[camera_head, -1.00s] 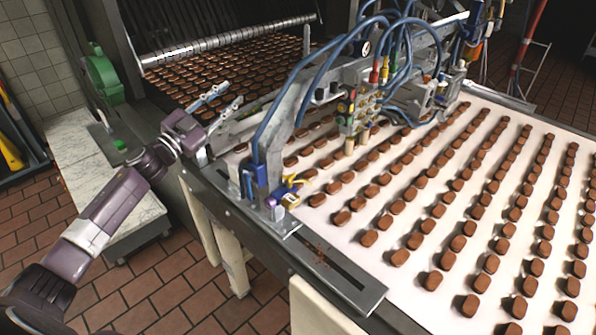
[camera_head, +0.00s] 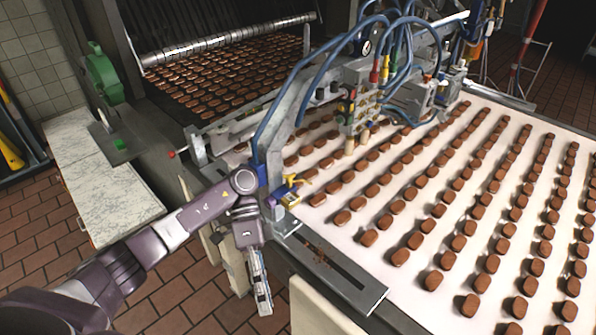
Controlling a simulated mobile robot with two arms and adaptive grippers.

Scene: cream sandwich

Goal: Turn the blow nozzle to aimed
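A small yellow fitting (camera_head: 291,181) sits on a blue and yellow block at the near left edge of the conveyor. It may be the blow nozzle, but it is too small to make out its aim. My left gripper (camera_head: 263,298) hangs fingers-down just outside the conveyor's edge, below and left of that fitting and apart from it. Its fingers are seen nearly edge-on and overlap, so their gap is hidden. Nothing shows held in them. My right gripper is not in view.
The white conveyor belt (camera_head: 347,274) carries rows of brown biscuits. A metal depositor head (camera_head: 365,78) with blue hoses spans it. A slotted metal rail (camera_head: 339,274) lines the near edge. A marble-topped table (camera_head: 98,190) stands at left. Brick floor is open below the gripper.

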